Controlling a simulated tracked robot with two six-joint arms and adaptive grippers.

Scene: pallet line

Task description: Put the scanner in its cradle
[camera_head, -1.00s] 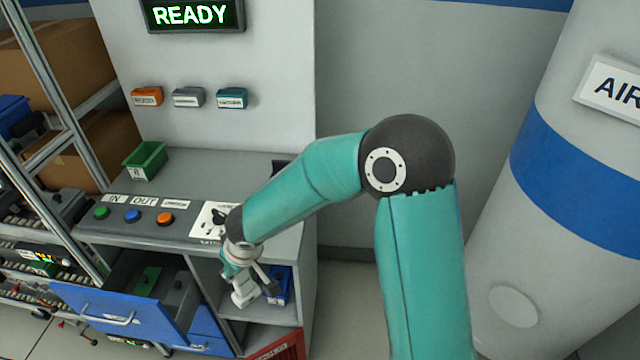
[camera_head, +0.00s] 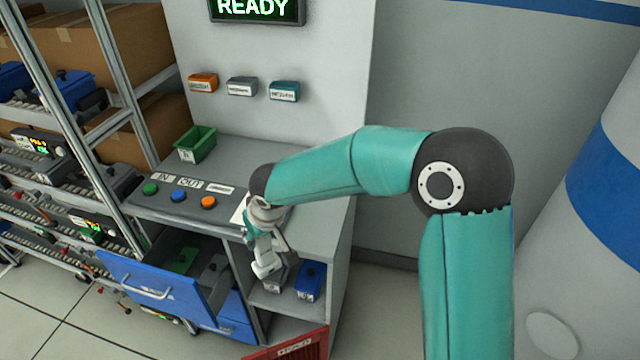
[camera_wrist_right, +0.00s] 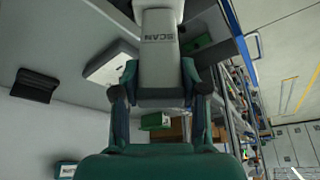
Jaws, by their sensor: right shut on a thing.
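The scanner (camera_wrist_right: 160,55) is a pale grey body marked SCAN in the right wrist view. It sits between the fingers of my right gripper (camera_wrist_right: 160,92), which is shut on it. In the head view the right gripper (camera_head: 262,250) holds the pale scanner (camera_head: 265,263) tilted downward, in front of the open shelf bay below the counter. A dark block (camera_wrist_right: 35,85) lies on a grey surface in the right wrist view; I cannot tell whether it is the cradle. My right arm hides part of the counter. My left gripper is not in view.
The grey counter (camera_head: 258,158) carries a green bin (camera_head: 195,144) and coloured buttons. A blue drawer (camera_head: 160,287) stands open at left. A blue bin (camera_head: 311,281) is on the shelf, above a red crate (camera_head: 300,345). Racks stand left.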

